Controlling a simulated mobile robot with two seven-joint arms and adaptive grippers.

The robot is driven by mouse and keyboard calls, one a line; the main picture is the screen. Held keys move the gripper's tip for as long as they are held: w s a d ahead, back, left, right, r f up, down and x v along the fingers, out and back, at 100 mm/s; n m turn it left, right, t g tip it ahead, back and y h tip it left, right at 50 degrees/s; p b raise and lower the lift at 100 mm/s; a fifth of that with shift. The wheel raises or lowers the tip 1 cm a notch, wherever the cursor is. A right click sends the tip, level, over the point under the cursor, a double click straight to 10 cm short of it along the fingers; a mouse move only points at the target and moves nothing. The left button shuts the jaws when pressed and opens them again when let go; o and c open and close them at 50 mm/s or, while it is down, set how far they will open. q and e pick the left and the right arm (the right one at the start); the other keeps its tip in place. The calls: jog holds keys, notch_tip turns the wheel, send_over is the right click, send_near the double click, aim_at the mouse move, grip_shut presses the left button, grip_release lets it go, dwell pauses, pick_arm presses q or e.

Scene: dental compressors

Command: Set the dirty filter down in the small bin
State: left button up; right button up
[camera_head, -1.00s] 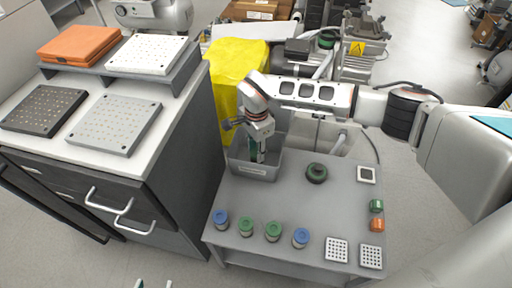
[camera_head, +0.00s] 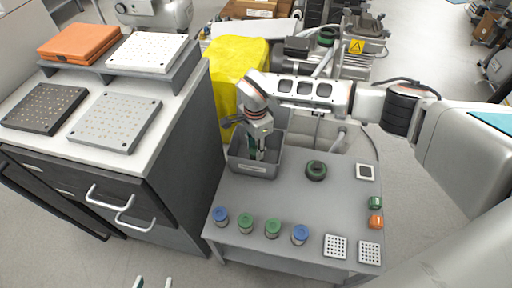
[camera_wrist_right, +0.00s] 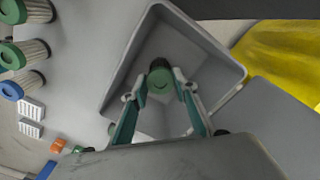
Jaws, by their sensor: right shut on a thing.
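The small grey bin (camera_head: 252,167) stands at the back left of the grey table; it also shows in the right wrist view (camera_wrist_right: 213,62). My right gripper (camera_head: 259,153) points down into it. In the right wrist view my right gripper (camera_wrist_right: 160,92) is shut on the dirty filter (camera_wrist_right: 160,78), a dark round piece with a green end, seen end-on inside the bin's outline. Whether the filter touches the bin floor I cannot tell. Only the fingertips of my left gripper (camera_head: 153,283) show at the bottom edge of the head view, apart and empty.
Several filters with blue and green caps (camera_head: 246,221) stand along the table's front left. A dark green ring (camera_head: 316,170) lies right of the bin. Perforated white blocks (camera_head: 336,246) and small caps (camera_head: 376,221) are at the right. A cabinet (camera_head: 150,190) stands close left.

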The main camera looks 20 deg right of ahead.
jog(key=shift+f, duration=0.25)
dwell(1.3)
jog(key=o, duration=1.2)
jog(key=o, duration=0.4)
jog(key=shift+o, duration=0.2)
